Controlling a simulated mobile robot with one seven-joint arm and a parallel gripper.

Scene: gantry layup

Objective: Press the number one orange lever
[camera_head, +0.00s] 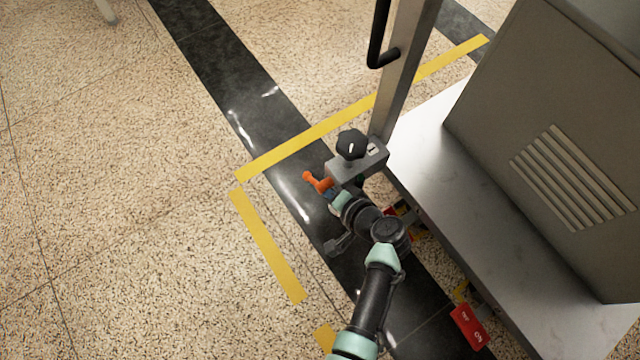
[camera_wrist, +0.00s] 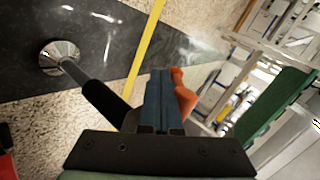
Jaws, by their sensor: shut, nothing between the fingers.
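The orange lever (camera_head: 314,181) sticks out to the left from below a grey block on the machine's corner post. No number can be read on it. My gripper (camera_head: 331,194) is at the lever, coming from below in the head view. In the wrist view my gripper (camera_wrist: 161,72) has its two blue fingers shut together, with nothing between them. The lever (camera_wrist: 184,97) shows there just right of the fingers, very close alongside. I cannot tell whether they touch. The lever's base is partly hidden behind the fingers.
A black knob (camera_head: 351,143) sits on the grey block (camera_head: 371,162) just above the lever. The metal machine base (camera_head: 440,165) fills the right side. A red tag (camera_head: 469,327) is at its lower edge. Yellow tape (camera_head: 268,245) marks the floor, clear at left.

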